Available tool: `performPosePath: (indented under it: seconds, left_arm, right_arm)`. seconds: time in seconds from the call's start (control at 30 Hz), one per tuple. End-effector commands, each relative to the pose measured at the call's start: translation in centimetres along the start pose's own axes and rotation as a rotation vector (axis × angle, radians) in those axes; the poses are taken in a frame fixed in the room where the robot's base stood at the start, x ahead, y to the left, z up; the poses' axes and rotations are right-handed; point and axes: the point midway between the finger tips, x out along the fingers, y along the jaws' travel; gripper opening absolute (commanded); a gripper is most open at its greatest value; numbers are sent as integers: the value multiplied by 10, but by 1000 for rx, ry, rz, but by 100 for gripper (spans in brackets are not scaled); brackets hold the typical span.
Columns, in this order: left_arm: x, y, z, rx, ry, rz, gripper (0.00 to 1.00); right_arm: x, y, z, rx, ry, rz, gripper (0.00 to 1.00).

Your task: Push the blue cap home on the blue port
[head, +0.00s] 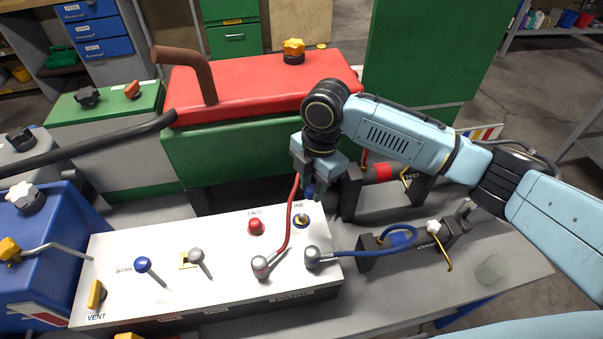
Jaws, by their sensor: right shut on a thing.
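My right gripper (313,188) points down over the right part of the white panel (225,245). It is shut on a small dark blue thing, which looks like the blue cap (309,192); the fingers hide much of it. The blue port (302,221), labelled ONE, is a blue ring with a small stub in its middle. It lies just below and slightly left of the fingertips, and the cap appears apart from it and above it. My left gripper is not in view.
A red cap (256,227) sits at the spot labelled TWO. A red hose (289,225) rises close beside the gripper's left. A blue hose (365,252) runs right from a silver fitting (312,257). Levers stand on the panel's left half.

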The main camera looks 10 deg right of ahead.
Motion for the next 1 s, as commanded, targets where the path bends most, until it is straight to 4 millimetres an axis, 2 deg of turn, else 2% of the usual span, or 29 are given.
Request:
performPosePath:
  seconds: [0.03, 0.2, 0.4, 0.67, 1.0]
  left_arm:
    - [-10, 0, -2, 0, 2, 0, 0]
    - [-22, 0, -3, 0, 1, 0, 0]
    - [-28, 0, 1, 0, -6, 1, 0]
    - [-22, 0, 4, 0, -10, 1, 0]
    - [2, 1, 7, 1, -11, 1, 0]
  right_arm:
    - [-4, 4, -5, -103, -1, -13, 7]
    - [-2, 10, -13, -410, -1, -51, 7]
    - [0, 13, -18, -604, -1, -73, 7]
    - [7, 14, -18, -640, -1, -77, 7]
    - [29, 13, -15, -638, -1, -77, 7]
